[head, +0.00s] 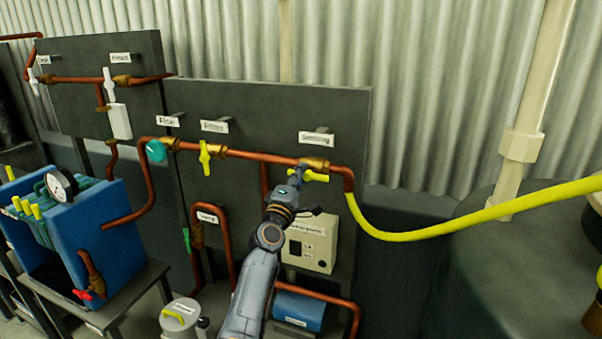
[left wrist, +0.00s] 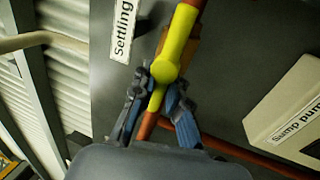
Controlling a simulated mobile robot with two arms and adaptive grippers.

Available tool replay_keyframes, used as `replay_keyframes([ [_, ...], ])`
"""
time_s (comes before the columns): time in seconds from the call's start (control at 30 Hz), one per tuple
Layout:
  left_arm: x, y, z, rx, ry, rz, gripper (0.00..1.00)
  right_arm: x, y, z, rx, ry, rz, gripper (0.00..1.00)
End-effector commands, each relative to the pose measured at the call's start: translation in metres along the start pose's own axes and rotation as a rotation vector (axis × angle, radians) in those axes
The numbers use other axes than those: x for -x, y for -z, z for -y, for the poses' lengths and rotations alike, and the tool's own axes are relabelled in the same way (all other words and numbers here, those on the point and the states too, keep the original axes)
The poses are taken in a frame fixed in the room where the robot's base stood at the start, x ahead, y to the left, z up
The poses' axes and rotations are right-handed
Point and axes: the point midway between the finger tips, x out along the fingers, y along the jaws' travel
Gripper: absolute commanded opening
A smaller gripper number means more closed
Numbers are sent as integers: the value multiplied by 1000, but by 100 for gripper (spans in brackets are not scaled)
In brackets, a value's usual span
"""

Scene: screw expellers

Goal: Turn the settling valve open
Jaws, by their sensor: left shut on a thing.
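The settling valve has a yellow handle (head: 318,177) below the white "Settling" label (head: 316,138) on the dark panel. In the left wrist view the yellow handle (left wrist: 175,45) lies roughly in line with the copper pipe (left wrist: 147,127) behind it. My left gripper (head: 297,177) is at the left part of the handle in the head view. In the left wrist view its two fingers (left wrist: 158,98) are on either side of one end of the handle, shut on it. My right gripper is in neither view.
Another yellow valve handle (head: 205,158) and a teal one (head: 156,150) sit along the pipe to the left. A yellow hose (head: 440,232) runs off right. The sump pump box (head: 312,243) is below the valve. A blue tank (head: 90,225) stands at left.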

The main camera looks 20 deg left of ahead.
Motion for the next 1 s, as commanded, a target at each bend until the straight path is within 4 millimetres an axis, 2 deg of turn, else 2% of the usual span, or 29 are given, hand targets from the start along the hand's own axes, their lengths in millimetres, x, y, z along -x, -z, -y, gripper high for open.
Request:
replay_keyframes([
  [0.53, 0, 0, 2, 26, 2, -6, 0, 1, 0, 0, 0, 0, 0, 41],
  [0.57, 0, 0, 2, 26, 2, -6, 18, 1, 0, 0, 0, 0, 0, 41],
  [0.67, 0, 0, 2, 25, 1, -6, 37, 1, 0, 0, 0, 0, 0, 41],
  [1.0, 2, 0, 1, 24, 0, -6, 37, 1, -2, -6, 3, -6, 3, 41],
])
